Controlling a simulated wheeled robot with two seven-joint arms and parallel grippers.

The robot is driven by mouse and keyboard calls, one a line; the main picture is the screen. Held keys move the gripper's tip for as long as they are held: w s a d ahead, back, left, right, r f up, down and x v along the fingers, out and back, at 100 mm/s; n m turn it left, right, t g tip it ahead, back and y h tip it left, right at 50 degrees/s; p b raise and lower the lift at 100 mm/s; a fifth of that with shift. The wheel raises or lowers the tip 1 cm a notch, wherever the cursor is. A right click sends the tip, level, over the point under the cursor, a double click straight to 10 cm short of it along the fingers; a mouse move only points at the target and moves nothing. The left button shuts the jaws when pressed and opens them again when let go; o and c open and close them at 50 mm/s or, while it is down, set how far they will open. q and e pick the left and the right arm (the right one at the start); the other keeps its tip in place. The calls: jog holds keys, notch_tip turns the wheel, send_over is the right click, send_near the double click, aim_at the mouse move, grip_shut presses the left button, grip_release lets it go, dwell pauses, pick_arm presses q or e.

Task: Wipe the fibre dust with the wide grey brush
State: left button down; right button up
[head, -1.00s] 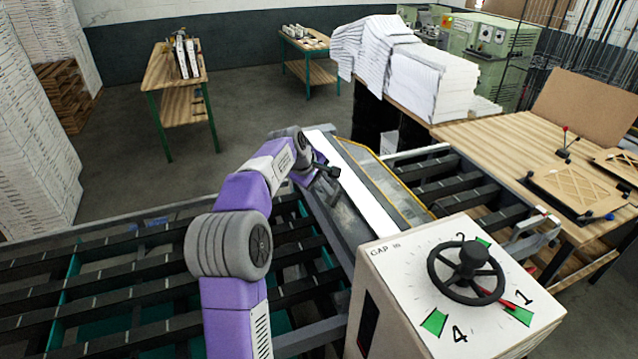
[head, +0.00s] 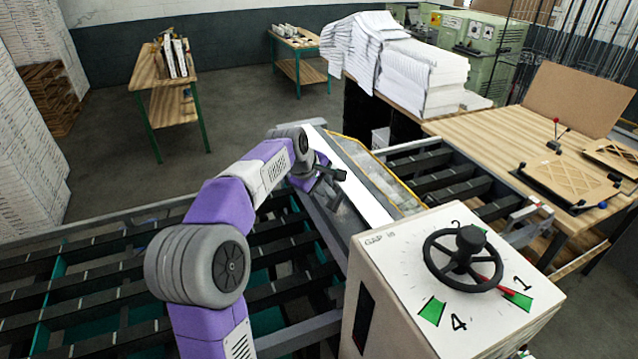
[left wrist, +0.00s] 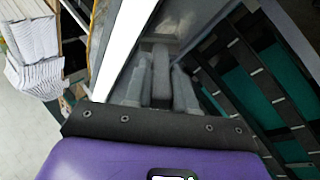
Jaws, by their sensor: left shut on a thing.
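My left gripper (head: 328,182) reaches over the near side of the machine's long bed, beside a white strip (head: 356,178). In the left wrist view my left gripper (left wrist: 157,92) is shut on a grey block-like piece (left wrist: 161,76) between its fingers. It appears to be the wide grey brush; its bristles are hidden. Mottled grey patches, perhaps the fibre dust, show on the bed in the left wrist view (left wrist: 184,20). I cannot tell whether the brush touches the bed. My right gripper is not in view.
A control box (head: 400,300) with a black handwheel (head: 464,258) stands at the front right. Dark slatted conveyor beds lie on both sides of the machine. A wooden table (head: 490,135) with board fixtures is at the right; stacked white pleated filters (head: 425,80) stand behind.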

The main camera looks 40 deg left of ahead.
pick_arm(q)
jog(key=shift+s+d+b, duration=1.4)
jog(key=shift+s+d, duration=0.6)
jog(key=shift+d, duration=2.05)
jog(key=shift+w+a+p, duration=0.7)
jog(key=shift+w+a, duration=0.05)
jog(key=shift+a, duration=0.3)
jog(key=shift+w+a+p, duration=0.7)
jog(key=shift+a+p, duration=0.05)
jog(key=shift+a, duration=0.35)
jog(key=shift+w+a+p, duration=0.7)
jog(key=shift+w+a, duration=0.05)
jog(key=shift+a, duration=0.3)
jog(key=w+a+p, duration=0.2)
jog(key=w+a, duration=0.1)
jog(key=a, duration=0.3)
jog(key=shift+w+a, duration=0.25)
jog(key=shift+a, duration=0.1)
jog(key=shift+r, duration=0.1)
jog(key=shift+r, duration=2.95)
